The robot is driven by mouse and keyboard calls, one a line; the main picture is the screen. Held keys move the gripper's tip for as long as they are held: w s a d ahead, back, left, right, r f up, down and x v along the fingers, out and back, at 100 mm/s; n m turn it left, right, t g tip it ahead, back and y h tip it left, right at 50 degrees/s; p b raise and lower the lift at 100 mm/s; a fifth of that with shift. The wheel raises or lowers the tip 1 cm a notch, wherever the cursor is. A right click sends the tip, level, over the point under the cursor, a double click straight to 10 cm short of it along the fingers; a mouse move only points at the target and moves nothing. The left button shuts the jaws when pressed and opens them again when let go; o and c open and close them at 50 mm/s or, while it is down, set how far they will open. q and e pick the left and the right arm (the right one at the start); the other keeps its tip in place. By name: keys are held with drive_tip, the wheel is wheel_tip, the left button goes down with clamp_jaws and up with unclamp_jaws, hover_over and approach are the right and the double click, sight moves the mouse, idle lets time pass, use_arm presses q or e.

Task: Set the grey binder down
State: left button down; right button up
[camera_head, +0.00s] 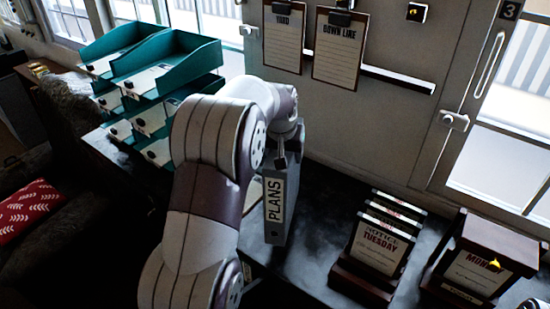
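The grey binder (276,205), with a "PLANS" label on its spine, is upright over the dark counter in the middle of the view. My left arm comes in from the bottom, left of centre, and reaches over to the binder's top. My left gripper (281,157) is at the top edge of the binder and appears shut on it; the arm's wrist hides part of the fingers. I cannot tell whether the binder's bottom touches the counter. My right gripper is not in view.
Teal stacked trays (165,66) with papers stand at the back left. A "TUESDAY" notice holder (375,250) and a dark wooden "MONDAY" holder (482,262) stand to the right. Clipboards (340,48) hang on the wall behind. Bare counter (315,225) lies right of the binder.

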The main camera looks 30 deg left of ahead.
use_arm(q)
drive_tip(key=w+a+f+p, duration=0.1)
drive_tip(key=a+f+p, duration=0.2)
drive_tip(key=f, duration=0.3)
drive_tip(key=shift+a+f+p, duration=0.2)
drive_tip(key=shift+a+p, duration=0.05)
drive_tip(key=shift+p, duration=0.05)
drive_tip(key=shift+c, duration=0.8)
unclamp_jaws()
drive_tip(key=shift+d, duration=0.1)
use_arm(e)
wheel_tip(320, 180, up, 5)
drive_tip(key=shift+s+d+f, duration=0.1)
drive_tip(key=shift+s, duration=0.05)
